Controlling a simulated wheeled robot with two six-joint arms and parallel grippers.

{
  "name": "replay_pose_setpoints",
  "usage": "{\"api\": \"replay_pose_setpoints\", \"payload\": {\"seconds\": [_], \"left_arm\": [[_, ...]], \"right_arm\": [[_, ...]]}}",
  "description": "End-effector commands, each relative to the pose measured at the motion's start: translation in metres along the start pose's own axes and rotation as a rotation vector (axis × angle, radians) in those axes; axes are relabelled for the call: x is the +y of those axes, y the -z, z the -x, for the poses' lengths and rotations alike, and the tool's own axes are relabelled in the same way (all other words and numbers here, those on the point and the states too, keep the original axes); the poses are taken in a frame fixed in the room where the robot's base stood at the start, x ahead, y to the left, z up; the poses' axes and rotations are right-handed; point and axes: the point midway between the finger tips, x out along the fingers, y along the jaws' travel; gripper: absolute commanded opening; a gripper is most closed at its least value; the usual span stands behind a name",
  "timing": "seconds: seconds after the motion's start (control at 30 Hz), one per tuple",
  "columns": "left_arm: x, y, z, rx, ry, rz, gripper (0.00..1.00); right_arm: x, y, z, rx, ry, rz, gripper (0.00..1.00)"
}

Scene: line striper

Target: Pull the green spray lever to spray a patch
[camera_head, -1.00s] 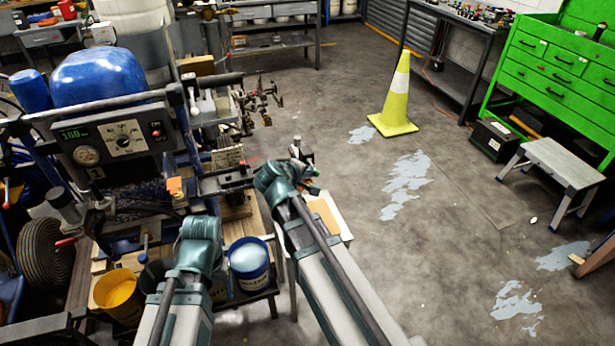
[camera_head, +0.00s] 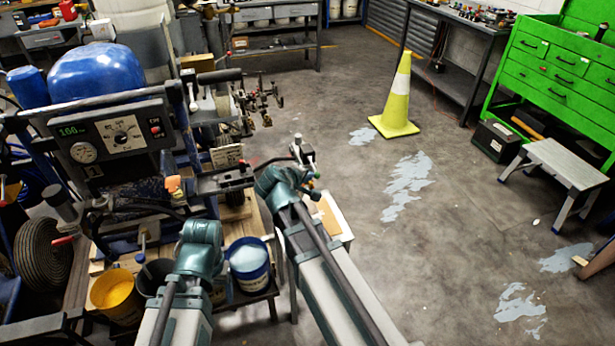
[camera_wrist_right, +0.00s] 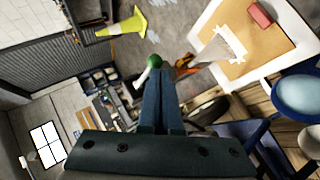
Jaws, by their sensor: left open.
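The green spray lever shows in the right wrist view as a green knob (camera_wrist_right: 153,62) on a pale rod, just past my fingertips. In the head view, a small green bit (camera_head: 313,192) shows beside my right wrist. My right gripper (camera_wrist_right: 161,75) has its two blue fingers close together, with the knob at their tips. I cannot tell whether they touch the lever. My left gripper (camera_head: 198,205) is beside the line striper's handlebar area, mostly hidden by its own wrist; its fingers cannot be made out. The striper's control panel (camera_head: 125,130) stands at the left. Pale patches (camera_head: 407,185) lie on the floor.
A yellow bucket (camera_head: 117,292) and a blue bucket (camera_head: 248,262) stand under the left side. A yellow cone (camera_head: 396,100) stands on the floor. A step stool (camera_head: 560,160) and green tool chest (camera_head: 555,65) are at the right.

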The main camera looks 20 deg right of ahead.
Motion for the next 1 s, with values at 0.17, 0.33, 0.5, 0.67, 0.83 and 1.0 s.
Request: {"api": "replay_pose_setpoints", "payload": {"seconds": [0.17, 0.33, 0.5, 0.67, 0.83, 1.0], "left_arm": [[-0.001, 0.000, 0.006, 0.000, 0.000, 0.000, 0.72], [-0.001, -0.001, 0.014, 0.000, 0.000, 0.000, 0.72], [-0.002, -0.001, 0.016, 0.000, 0.000, 0.000, 0.72], [-0.002, -0.001, 0.016, 0.000, 0.000, 0.000, 0.72], [-0.002, -0.001, 0.018, 0.000, 0.000, 0.000, 0.72], [-0.003, -0.002, 0.030, 0.000, 0.000, 0.000, 0.72]], "right_arm": [[0.005, -0.001, 0.003, -0.006, 0.000, -0.001, 0.00], [0.012, 0.001, 0.008, -0.006, 0.000, -0.001, 0.00], [0.014, 0.002, 0.009, -0.005, 0.000, -0.001, 0.00], [0.013, 0.002, 0.009, -0.005, -0.001, -0.001, 0.00], [0.015, 0.003, 0.010, -0.004, -0.001, -0.001, 0.00], [0.024, 0.011, 0.016, -0.004, -0.001, -0.001, 0.00]]}}
